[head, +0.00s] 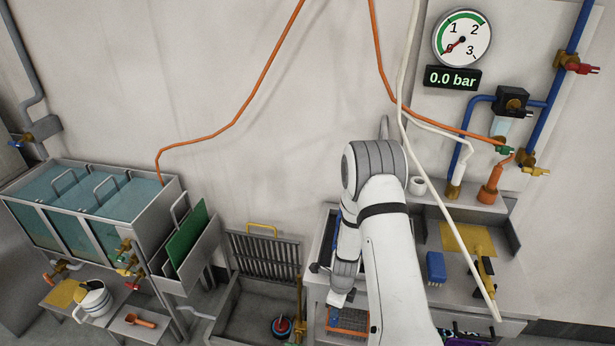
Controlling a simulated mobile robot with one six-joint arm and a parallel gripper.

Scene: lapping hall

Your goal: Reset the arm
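My white arm (392,250) rises from the bottom of the head view to a grey-banded elbow (375,165), then bends down to the wrist. My gripper (338,299) is at the lower end of the forearm, pointing down over the bench beside an orange wire rack (348,320). It is small and partly turned away. I cannot see its fingers clearly, nor whether it holds anything.
Left stand water tanks (95,205), a green panel (187,235) and a sink (255,305). On the right bench lie a blue brush-like block (436,267) and a yellow cloth (468,238). A pale hose (445,205) hangs across, close to my arm. The gauge (462,38) reads 0.0 bar.

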